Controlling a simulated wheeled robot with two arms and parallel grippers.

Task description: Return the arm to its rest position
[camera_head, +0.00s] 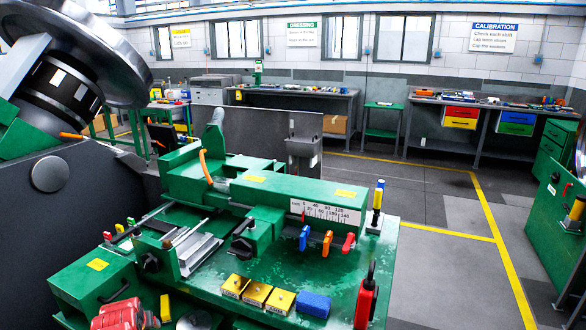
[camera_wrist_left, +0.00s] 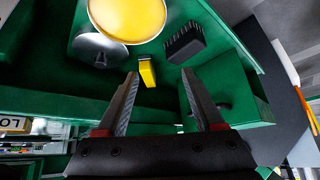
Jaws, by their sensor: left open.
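My left gripper (camera_wrist_left: 160,88) shows in the left wrist view. Its two dark fingers are spread apart with nothing held between them. Beyond the fingertips are a small yellow block (camera_wrist_left: 147,71), a black brush-like piece (camera_wrist_left: 185,43), a round yellow piece (camera_wrist_left: 126,16) and a grey metal disc (camera_wrist_left: 98,48), all against green machine surfaces. I cannot tell how far the fingertips are from them.
A green machine bench (camera_head: 275,258) fills the front, with yellow blocks (camera_head: 255,293), a blue block (camera_head: 313,304) and coloured handles on it. A large metal wheel (camera_head: 95,50) stands at upper left. The floor right of the bench (camera_head: 440,270) is clear.

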